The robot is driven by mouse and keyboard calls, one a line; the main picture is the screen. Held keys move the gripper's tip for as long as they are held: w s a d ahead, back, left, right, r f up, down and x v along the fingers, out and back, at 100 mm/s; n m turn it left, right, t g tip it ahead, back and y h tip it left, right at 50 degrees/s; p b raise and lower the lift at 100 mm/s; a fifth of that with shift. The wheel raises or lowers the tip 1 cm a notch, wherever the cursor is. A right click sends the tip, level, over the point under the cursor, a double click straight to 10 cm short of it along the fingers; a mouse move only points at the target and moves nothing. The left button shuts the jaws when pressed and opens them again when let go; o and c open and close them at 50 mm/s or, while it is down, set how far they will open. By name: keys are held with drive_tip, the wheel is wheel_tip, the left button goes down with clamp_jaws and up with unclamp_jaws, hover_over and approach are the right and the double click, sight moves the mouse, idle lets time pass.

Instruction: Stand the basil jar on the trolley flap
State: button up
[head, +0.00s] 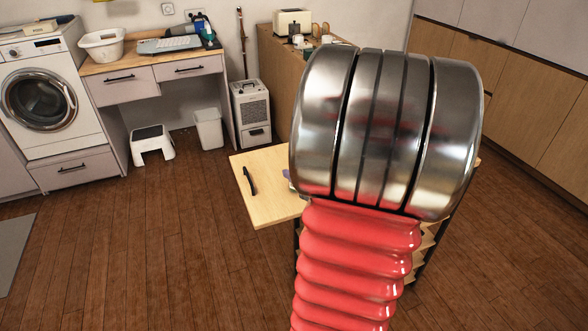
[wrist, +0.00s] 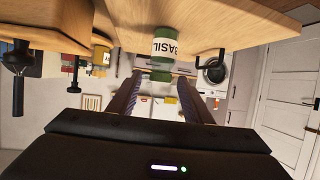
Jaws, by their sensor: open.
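The wrist view is upside down. The basil jar (wrist: 164,46), clear with a green lid and a white BASIL label, appears upright with its base at a pale wooden surface (wrist: 215,18). That surface looks like the trolley flap (head: 262,203), which sticks out to the left of my arm in the head view. My gripper (wrist: 159,82) is open, its fingers on either side of the jar's lid, with visible gaps. I cannot tell whether the jar is fully between the fingertips or just beyond them.
A black handle-like object (head: 249,181) lies on the flap. A yellowish jar (wrist: 101,54) and a dark mill-like object (wrist: 16,62) stand to the left in the wrist view. The wooden floor (head: 170,240) left of the trolley is clear.

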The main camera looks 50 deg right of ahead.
drive_tip(key=v, duration=0.5)
drive_tip(key=shift+s+a, duration=0.1)
drive_tip(key=shift+s, duration=0.05)
idle(0.8)
drive_tip(key=w+d+r+g+h, duration=0.2)
drive_tip(key=w+r+h, duration=0.1)
drive_tip(key=w+r, duration=0.45)
drive_tip(key=w+a+r+m+g, duration=0.1)
drive_tip(key=w+a+r, duration=0.2)
drive_tip(key=a+r, duration=0.25)
drive_tip(key=s+a+f+n+g+y, duration=0.1)
drive_tip(key=s+a+f+y, duration=0.1)
drive_tip(key=a, duration=0.9)
drive_tip(key=s+a+f+n+g+y, duration=0.1)
drive_tip(key=s+a, duration=0.4)
drive_tip(key=a, duration=0.7)
drive_tip(key=s+a+f+n+g+y, duration=0.2)
drive_tip(key=s+a+f+n+y, duration=0.1)
drive_tip(key=a, duration=0.9)
drive_tip(key=shift+s+f+y, duration=0.35)
drive_tip(key=shift+s+y, duration=0.2)
drive_tip(key=shift+y, duration=0.45)
